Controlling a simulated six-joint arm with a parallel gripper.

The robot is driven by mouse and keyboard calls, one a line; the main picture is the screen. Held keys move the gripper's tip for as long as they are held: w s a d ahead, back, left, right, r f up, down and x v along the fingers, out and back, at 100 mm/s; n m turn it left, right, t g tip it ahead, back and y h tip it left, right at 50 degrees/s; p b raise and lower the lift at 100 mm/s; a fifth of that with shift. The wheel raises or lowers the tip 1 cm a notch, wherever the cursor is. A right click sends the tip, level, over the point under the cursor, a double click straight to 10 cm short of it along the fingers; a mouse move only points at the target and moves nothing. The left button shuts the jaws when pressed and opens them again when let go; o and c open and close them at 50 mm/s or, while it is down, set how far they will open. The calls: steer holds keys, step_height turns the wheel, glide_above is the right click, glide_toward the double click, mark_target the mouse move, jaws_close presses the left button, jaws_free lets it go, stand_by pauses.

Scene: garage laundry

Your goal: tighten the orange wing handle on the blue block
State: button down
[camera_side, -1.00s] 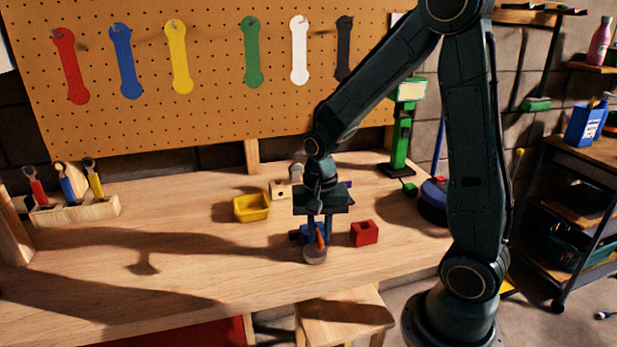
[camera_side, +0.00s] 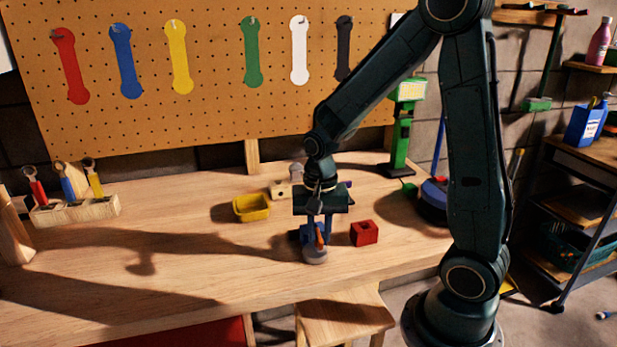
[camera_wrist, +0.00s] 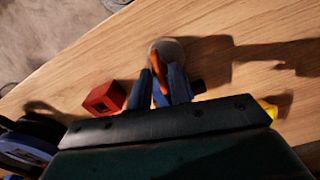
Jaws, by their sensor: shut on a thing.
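The orange wing handle (camera_side: 319,237) is at the blue block near the bench's front edge. It also shows in the wrist view (camera_wrist: 158,72), between my two blue fingers. The blue block (camera_side: 303,234) is mostly hidden behind the fingers and handle. A round grey piece (camera_side: 315,256) lies at the front of them, also visible in the wrist view (camera_wrist: 168,49). My gripper (camera_side: 316,235) points straight down over the block and is shut on the orange wing handle. The exact contact of the fingertips is too small to see.
A red block (camera_side: 364,233) with a hole stands close to the right of my gripper.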

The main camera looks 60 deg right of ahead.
mark_target(319, 235)
steer(key=c, duration=1.5)
jaws_free()
steer(key=shift+c, duration=0.2)
steer(key=shift+r, duration=0.1)
step_height(319, 235, up, 14)
